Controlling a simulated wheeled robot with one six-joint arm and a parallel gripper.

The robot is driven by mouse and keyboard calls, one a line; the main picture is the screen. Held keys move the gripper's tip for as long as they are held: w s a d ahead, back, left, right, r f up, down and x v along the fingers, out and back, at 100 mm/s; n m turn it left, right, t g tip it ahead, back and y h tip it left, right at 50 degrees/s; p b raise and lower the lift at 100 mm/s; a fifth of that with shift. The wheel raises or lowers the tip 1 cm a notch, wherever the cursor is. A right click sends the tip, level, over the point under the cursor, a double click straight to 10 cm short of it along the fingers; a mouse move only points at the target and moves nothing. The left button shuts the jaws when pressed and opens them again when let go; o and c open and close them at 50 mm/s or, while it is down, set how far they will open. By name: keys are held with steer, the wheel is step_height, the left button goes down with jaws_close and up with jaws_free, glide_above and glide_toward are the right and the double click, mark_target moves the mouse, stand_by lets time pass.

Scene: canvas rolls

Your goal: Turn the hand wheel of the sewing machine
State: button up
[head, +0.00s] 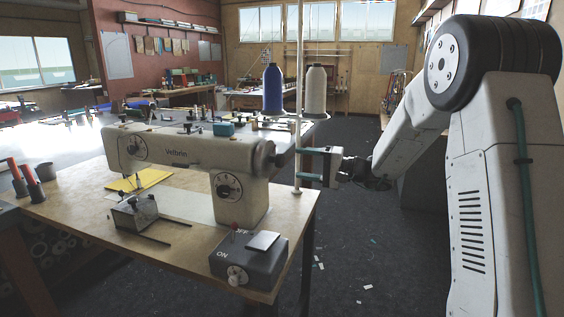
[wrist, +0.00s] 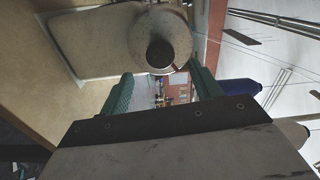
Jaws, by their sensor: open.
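The white sewing machine (head: 190,150) stands on a wooden table. In the wrist view the hand wheel (wrist: 172,25) is a grey disc with a dark hub, ahead of the fingers. My gripper (head: 298,164) is open and empty, just right of the wheel and pointing at it. Its teal fingers also show in the wrist view (wrist: 163,84), spread apart, with the disc near their tips. I cannot tell whether they touch it.
A thin white pole (head: 299,70) stands by the fingers in the head view. Blue (head: 272,90) and white (head: 315,92) thread cones stand behind. A grey switch box (head: 248,262) sits at the table's front right corner. The floor right of the table is mostly clear.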

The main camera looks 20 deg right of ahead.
mark_target(283, 161)
steer(key=w+a+n, duration=0.1)
steer(key=a, duration=0.1)
steer(key=w+a+n, duration=0.3)
steer(key=a, duration=0.1)
steer(key=shift+w+a+n, duration=0.25)
steer(key=shift+n, duration=0.15)
steer(key=shift+d, duration=0.1)
steer(key=c, duration=1)
